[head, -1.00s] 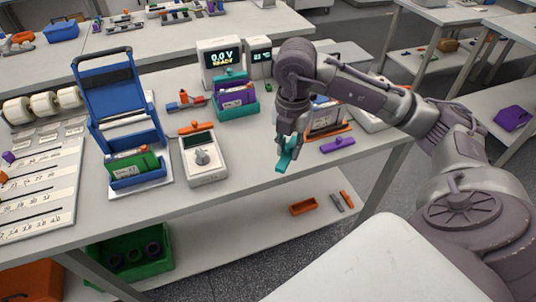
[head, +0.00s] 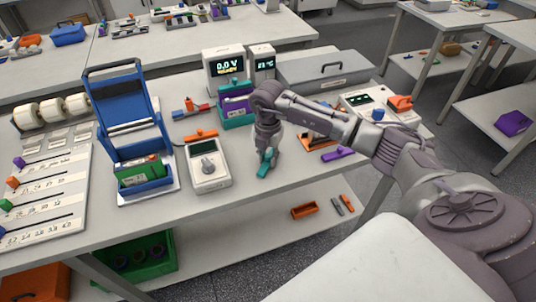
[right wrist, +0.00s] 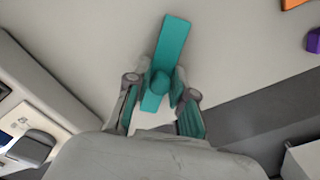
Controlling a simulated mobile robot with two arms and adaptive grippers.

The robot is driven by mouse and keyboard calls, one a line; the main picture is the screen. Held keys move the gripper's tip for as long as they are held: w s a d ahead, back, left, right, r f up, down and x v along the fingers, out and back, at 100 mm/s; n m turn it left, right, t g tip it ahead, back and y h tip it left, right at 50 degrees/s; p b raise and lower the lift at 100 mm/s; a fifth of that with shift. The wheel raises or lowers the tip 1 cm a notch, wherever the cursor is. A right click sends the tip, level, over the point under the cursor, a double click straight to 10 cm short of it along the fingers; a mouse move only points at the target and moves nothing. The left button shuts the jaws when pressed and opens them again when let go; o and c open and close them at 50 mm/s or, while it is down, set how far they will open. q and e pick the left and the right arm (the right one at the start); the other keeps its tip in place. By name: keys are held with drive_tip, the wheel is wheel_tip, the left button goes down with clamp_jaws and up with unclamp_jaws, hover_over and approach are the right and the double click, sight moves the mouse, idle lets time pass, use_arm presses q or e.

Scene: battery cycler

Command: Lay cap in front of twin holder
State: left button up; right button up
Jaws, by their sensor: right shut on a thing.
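My right gripper (head: 266,157) is shut on a teal cap (head: 263,171), a flat bar with a round knob. In the right wrist view the gripper (right wrist: 155,98) holds the cap (right wrist: 173,45) by its knob, with the bar sticking out beyond the fingers. The cap is at or just above the table near its front edge; I cannot tell if it touches. A teal holder with a purple piece in it (head: 237,104) stands behind and left of the gripper. An orange holder (head: 318,138) is partly hidden by my right arm. Which is the twin holder is not clear. My left gripper is not in view.
A purple cap (head: 338,154) lies right of the gripper. A white tester with a dial (head: 208,168) stands to the left, an orange cap (head: 201,134) behind it. A blue stand (head: 126,115) is further left. The table's front edge is close.

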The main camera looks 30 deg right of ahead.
sight(267, 155)
drive_tip(key=shift+f, duration=0.2)
drive_tip(key=o, duration=0.8)
drive_tip(key=shift+r, duration=0.1)
drive_tip(key=shift+o, duration=0.2)
drive_tip(key=shift+r, duration=0.2)
drive_tip(key=shift+w+r, duration=0.1)
drive_tip(key=shift+r, duration=0.15)
wheel_tip(267, 155, up, 11)
drive_tip(key=b, duration=0.2)
drive_tip(key=shift+r+b, duration=0.2)
drive_tip(key=shift+b, duration=0.2)
